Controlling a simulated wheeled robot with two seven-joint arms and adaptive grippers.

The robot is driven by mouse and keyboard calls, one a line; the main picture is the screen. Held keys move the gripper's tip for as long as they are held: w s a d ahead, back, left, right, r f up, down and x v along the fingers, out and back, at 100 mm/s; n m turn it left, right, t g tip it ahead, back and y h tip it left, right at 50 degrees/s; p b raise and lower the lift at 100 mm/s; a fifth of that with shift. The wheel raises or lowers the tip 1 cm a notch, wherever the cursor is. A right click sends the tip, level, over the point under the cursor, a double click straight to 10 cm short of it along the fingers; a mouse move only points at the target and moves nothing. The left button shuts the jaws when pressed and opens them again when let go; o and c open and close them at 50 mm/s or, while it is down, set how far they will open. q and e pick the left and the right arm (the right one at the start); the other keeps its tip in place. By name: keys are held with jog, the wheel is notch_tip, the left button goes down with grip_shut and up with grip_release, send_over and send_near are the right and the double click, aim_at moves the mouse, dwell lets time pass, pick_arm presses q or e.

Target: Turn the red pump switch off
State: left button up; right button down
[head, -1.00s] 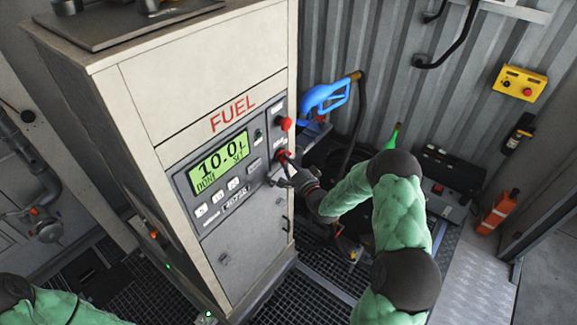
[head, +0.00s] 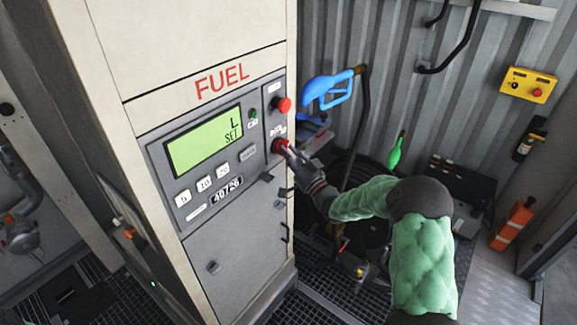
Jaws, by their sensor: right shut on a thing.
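The red pump switch (head: 280,146) is the lower red knob on the right side of the fuel dispenser's control panel (head: 160,165). My right gripper (head: 289,152) is at the switch, with its fingers shut on it. The fingers partly cover the knob, so its exact angle is hard to tell. The dispenser's display (head: 205,140) is lit green, with no large digits showing, only "L" and "SET". A second red button (head: 283,104) sits above the switch. My left gripper is not in view.
A blue fuel nozzle (head: 328,90) hangs right of the dispenser with a black hose. A yellow box (head: 528,84) with a red button is on the corrugated wall. A green nozzle-like item (head: 396,150) and an orange case (head: 512,225) stand further right.

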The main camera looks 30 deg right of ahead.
jog(key=n+y+b, duration=0.1)
jog(key=n+b, duration=0.2)
jog(key=n, duration=0.1)
jog(key=n+y+b, duration=0.2)
jog(key=n+b, duration=0.1)
jog(key=b, duration=0.1)
jog(key=d+n+y+b, duration=0.1)
jog(key=n+y+b, duration=0.1)
jog(key=n+b, duration=0.2)
jog(key=shift+w+r+n, duration=0.15)
jog(key=shift+r+n, duration=0.15)
jog(key=shift+r, duration=0.1)
jog(key=shift+r+y, duration=0.1)
jog(key=shift+y, duration=0.3)
jog(key=c, duration=1.1)
grip_release()
jog(key=shift+a, duration=0.15)
jog(key=shift+f, duration=0.3)
jog(key=v, duration=1.1)
jog(key=shift+s+d, duration=0.25)
jog(key=shift+s, duration=0.2)
